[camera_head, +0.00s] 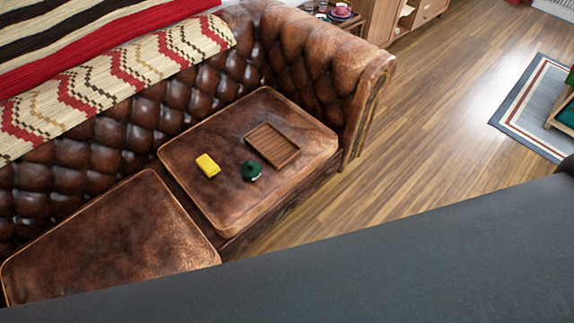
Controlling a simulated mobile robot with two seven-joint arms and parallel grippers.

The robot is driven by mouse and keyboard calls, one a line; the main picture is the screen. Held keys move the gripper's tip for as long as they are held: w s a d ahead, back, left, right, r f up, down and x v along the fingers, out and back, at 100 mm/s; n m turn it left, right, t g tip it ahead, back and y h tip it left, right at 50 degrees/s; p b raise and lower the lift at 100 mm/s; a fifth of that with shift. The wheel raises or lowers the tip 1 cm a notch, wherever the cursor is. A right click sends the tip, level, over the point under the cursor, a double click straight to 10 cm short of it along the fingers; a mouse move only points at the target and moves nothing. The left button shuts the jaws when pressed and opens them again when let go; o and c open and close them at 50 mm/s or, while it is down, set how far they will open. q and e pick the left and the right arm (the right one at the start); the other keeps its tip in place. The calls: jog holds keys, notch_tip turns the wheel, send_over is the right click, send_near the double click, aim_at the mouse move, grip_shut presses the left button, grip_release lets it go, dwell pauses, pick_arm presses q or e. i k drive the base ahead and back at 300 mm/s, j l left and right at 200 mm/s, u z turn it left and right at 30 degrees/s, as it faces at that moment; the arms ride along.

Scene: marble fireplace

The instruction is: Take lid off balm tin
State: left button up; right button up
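A small dark green round object (251,170), which looks like the balm tin, sits on the right seat cushion of a brown leather sofa. A pale edge shows low on its side. It is too small here to tell the lid from the body. Neither of my grippers is in view.
A wooden tray (272,146) lies right of the green object, and a yellow block (208,166) lies to its left. The sofa's left cushion (110,240) is bare. A large dark grey surface (400,265) fills the foreground. Wooden floor (440,120) is open at right.

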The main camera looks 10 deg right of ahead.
aim_at(250, 169)
jog(key=i+l+u, duration=0.2)
jog(key=l, duration=0.25)
jog(key=i+l+u, duration=0.2)
jog(key=l, duration=0.3)
jog(key=i+l+u, duration=0.2)
jog(key=l, duration=0.35)
jog(key=i+l+u, duration=0.2)
jog(key=l, duration=0.35)
jog(key=l+u, duration=0.2)
jog(key=l, duration=0.35)
